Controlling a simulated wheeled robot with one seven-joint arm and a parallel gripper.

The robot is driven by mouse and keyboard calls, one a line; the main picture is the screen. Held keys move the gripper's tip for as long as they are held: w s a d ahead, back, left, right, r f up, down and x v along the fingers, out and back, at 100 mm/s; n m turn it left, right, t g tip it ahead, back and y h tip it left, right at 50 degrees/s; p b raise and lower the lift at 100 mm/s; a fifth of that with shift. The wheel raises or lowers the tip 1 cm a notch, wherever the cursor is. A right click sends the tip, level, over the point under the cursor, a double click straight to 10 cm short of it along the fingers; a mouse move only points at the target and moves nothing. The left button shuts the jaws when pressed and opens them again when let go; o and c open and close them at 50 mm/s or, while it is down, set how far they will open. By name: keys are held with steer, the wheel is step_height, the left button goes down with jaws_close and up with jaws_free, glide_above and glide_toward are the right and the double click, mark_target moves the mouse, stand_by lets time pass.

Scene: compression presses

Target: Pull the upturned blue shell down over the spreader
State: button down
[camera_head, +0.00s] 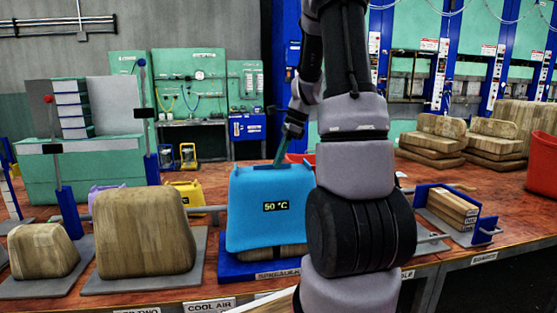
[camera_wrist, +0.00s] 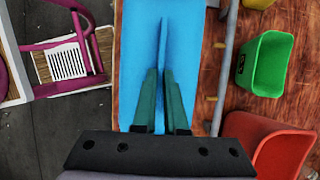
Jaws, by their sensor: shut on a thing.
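The blue shell (camera_head: 262,190) stands open side down on a blue base (camera_head: 232,272), its front showing "50 °C". A strip of wooden block (camera_head: 285,252), seemingly the spreader, shows under its lower edge; the rest is hidden by the shell and my arm. My gripper (camera_head: 279,158) is at the top of the shell, pointing down. In the wrist view, my gripper (camera_wrist: 163,72) has its green fingers closed on a thin upright blue ridge of the shell (camera_wrist: 135,50). I cannot tell whether the shell sits fully down.
Wooden blocks (camera_head: 145,232) stand to the left on grey plates. A yellow case (camera_head: 188,195) and a purple one (camera_head: 100,190) stand behind. A blue rack of wood (camera_head: 452,208) is to the right. The wrist view shows green (camera_wrist: 265,65) and red (camera_wrist: 280,145) bins beside a rail.

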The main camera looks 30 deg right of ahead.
steer(key=shift+f, duration=0.5)
steer(key=c, duration=0.9)
jaws_free()
steer(key=v, duration=1)
steer(key=shift+d+r, duration=0.15)
steer(key=shift+r, duration=0.25)
steer(key=shift+s, duration=0.1)
